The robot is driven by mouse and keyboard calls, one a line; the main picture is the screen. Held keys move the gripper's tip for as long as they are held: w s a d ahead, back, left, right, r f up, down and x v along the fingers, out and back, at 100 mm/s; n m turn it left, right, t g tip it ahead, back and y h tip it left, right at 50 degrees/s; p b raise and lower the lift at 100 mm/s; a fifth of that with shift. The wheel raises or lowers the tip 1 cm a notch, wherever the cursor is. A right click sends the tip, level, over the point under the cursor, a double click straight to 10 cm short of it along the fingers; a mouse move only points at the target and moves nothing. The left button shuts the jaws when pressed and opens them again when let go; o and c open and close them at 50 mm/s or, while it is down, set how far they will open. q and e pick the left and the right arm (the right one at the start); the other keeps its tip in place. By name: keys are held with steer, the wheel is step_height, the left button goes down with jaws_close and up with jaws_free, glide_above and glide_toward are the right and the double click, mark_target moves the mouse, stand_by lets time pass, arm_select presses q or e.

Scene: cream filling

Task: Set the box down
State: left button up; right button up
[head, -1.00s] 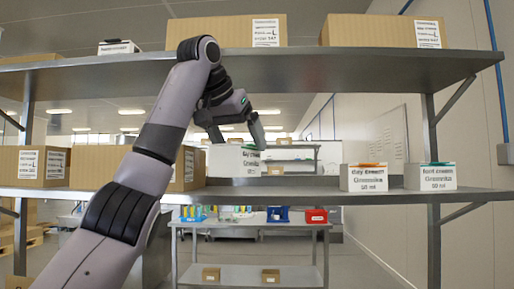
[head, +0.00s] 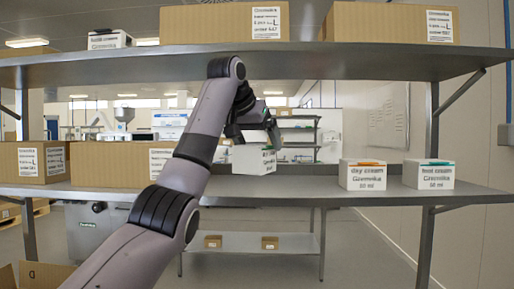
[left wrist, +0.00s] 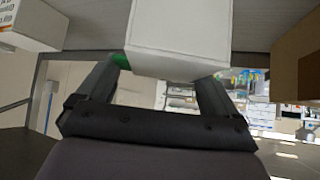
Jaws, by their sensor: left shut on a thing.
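My left gripper (head: 262,130) is shut on a small white box (head: 252,160) with a green mark on top and a printed label on one side. In the left wrist view the white box (left wrist: 178,38) sits between the two fingers and stays upright. It is over the back part of the middle shelf (head: 300,190); I cannot tell whether its base touches the shelf. Two similar boxes stand on this shelf to the right: a day cream box (head: 363,178) and a foot cream box (head: 429,178). My right gripper is not in view.
Cardboard boxes (head: 42,163) fill the shelf's left side. The upper shelf (head: 300,56) lies above my arm and carries large cardboard boxes (head: 390,22). A metal post (head: 431,130) stands at the right. The shelf between the held box and the day cream box is clear.

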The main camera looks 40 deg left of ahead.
mark_target(257, 154)
arm_select(q)
steer(key=shift+f, duration=1.7)
steer(key=shift+f, duration=0.15)
steer(key=o, duration=0.8)
steer(key=shift+o, duration=0.2)
